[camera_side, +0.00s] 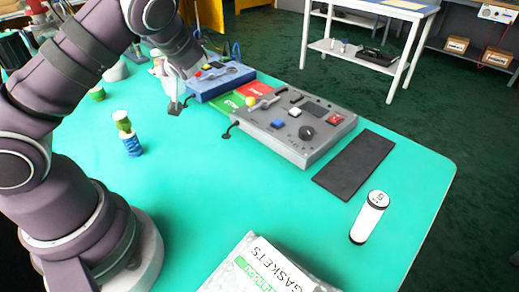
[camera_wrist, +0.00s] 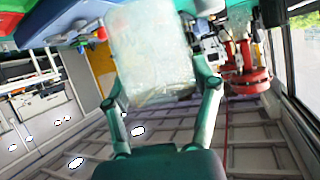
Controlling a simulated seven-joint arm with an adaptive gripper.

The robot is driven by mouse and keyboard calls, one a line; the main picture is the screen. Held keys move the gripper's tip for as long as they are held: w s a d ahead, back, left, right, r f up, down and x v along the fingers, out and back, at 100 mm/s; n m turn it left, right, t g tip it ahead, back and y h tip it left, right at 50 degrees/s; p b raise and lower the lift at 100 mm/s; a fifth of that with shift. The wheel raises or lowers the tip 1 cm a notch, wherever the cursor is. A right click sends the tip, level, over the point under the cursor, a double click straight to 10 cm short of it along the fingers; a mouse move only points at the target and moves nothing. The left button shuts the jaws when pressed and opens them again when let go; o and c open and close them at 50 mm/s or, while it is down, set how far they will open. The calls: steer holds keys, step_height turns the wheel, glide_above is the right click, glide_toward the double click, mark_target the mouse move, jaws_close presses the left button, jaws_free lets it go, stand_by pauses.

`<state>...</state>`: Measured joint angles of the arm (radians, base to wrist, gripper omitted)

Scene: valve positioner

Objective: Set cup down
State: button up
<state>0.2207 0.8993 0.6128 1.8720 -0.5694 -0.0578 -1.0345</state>
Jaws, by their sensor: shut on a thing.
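My gripper (camera_wrist: 158,88) is shut on a pale, translucent cup (camera_wrist: 150,50) in the wrist view. One finger lies along each side of it. In the side view my gripper (camera_side: 176,88) is at the far left part of the green table, just left of the blue control box. The held cup is hard to make out there, and I cannot tell whether its base touches the table.
The blue box (camera_side: 220,83) and a grey control panel (camera_side: 295,128) stand to the right of my gripper. A stack of green and blue pieces (camera_side: 131,146) is nearer.

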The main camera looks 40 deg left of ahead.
steer(key=a+f, duration=0.1)
steer(key=f, duration=0.2)
steer(key=a+f, duration=0.1)
steer(key=f, duration=0.2)
steer(key=a+f, duration=0.1)
steer(key=f, duration=0.2)
steer(key=shift+s+a+f, duration=0.3)
steer(key=shift+s+a, duration=0.1)
steer(key=o, duration=1.1)
steer(key=shift+f, duration=0.1)
